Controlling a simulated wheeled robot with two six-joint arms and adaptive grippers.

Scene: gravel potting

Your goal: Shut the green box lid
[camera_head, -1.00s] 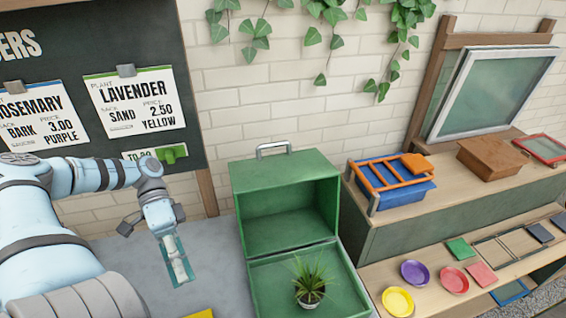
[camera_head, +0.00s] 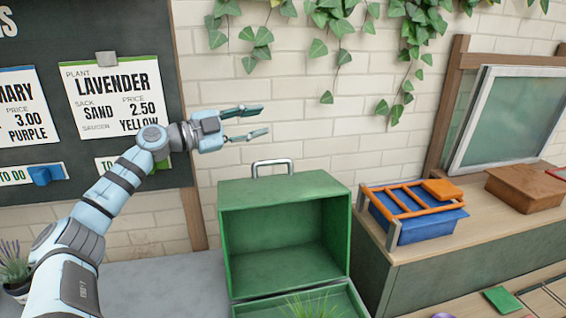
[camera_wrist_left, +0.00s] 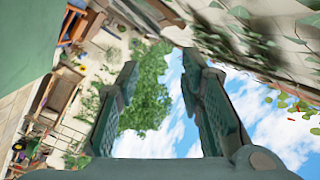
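The green box (camera_head: 285,235) stands on the grey table, its lid (camera_head: 285,190) raised upright at the back with a metal handle (camera_head: 272,164) on top. The box's lower part (camera_head: 345,297) shows at the bottom edge, with plant leaves (camera_head: 312,305) in it; the rest is cut off. My left gripper (camera_head: 255,121) is above the lid and handle, near the wall, pointing right, with its fingers apart and empty. The left wrist view also shows the open fingers (camera_wrist_left: 160,95), with nothing between them. My right gripper is not in view.
A blue bin with an orange rack (camera_head: 415,210) and a brown box (camera_head: 524,188) stand on the wooden shelf to the right. The brick wall (camera_head: 300,130) is close behind the lid. A potted plant (camera_head: 14,265) is at far left.

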